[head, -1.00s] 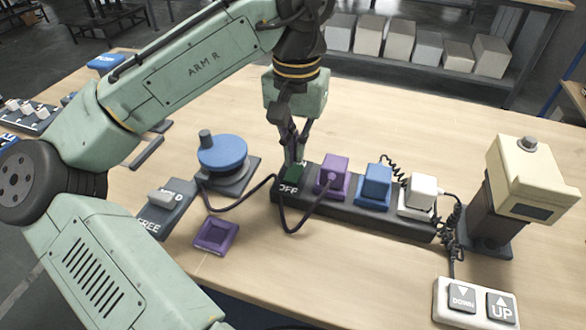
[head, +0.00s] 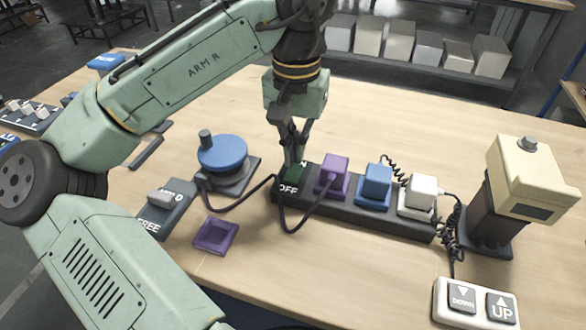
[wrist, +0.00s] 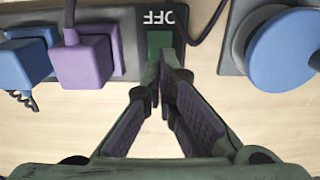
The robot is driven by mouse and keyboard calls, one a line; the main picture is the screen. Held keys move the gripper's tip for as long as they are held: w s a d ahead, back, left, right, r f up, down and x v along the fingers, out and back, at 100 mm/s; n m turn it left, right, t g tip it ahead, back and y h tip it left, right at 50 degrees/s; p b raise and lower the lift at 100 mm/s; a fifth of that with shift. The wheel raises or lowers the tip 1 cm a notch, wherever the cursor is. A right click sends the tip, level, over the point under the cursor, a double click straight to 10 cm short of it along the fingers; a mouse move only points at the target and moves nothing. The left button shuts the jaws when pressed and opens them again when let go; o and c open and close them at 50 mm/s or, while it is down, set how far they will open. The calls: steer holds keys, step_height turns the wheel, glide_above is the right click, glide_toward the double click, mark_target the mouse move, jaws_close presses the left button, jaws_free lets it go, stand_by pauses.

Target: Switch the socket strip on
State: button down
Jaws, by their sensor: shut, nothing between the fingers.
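The dark socket strip (head: 340,210) lies across the table with purple (head: 332,176), blue (head: 375,186) and white (head: 421,190) plugs in it. Its green rocker switch (head: 293,173) is at the left end, beside the letters OFF. The switch also shows in the wrist view (wrist: 158,41), partly hidden by the fingertips. My gripper (head: 292,160) is shut and empty, pointing down, with its tips at the switch. In the wrist view the tips (wrist: 162,58) overlap the switch's near part. I cannot tell whether they press on it.
A blue round crank device (head: 222,154) stands left of the strip. A grey FREE slider (head: 165,203) and a purple square tray (head: 215,235) lie in front. A beige-topped column (head: 490,210) and a DOWN/UP panel (head: 475,302) are at right. Cords run near the strip.

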mark_target(295, 167)
steer(key=shift+f+b, duration=0.5)
steer(key=shift+f, duration=0.6)
stand_by(0.4)
step_height(295, 167, up, 7)
steer(key=p, duration=0.7)
stand_by(0.6)
